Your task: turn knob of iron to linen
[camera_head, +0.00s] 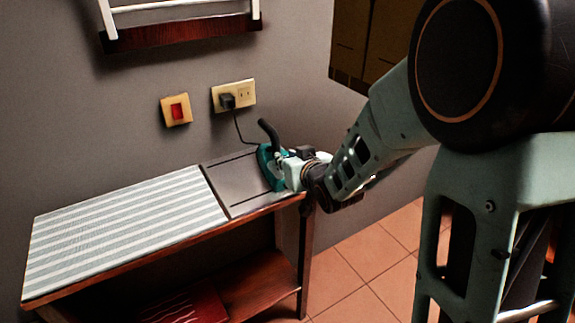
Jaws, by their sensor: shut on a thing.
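The iron (265,167) is teal with a black handle. It stands at the right end of the ironing table, on a dark metal rest plate (234,180). A black cord runs from it up to a plug in the wall outlet. My gripper (285,169) is at the iron's right side, shut on a part of it. My gripper hides the knob and its marks, so I cannot tell which setting it points to.
The ironing table (125,225) has a grey-and-white striped cover and a lower wooden shelf (255,285) with a red folded item (190,303). A wall outlet (240,95) and a red switch (177,110) are above. Tiled floor (345,270) is open to the right.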

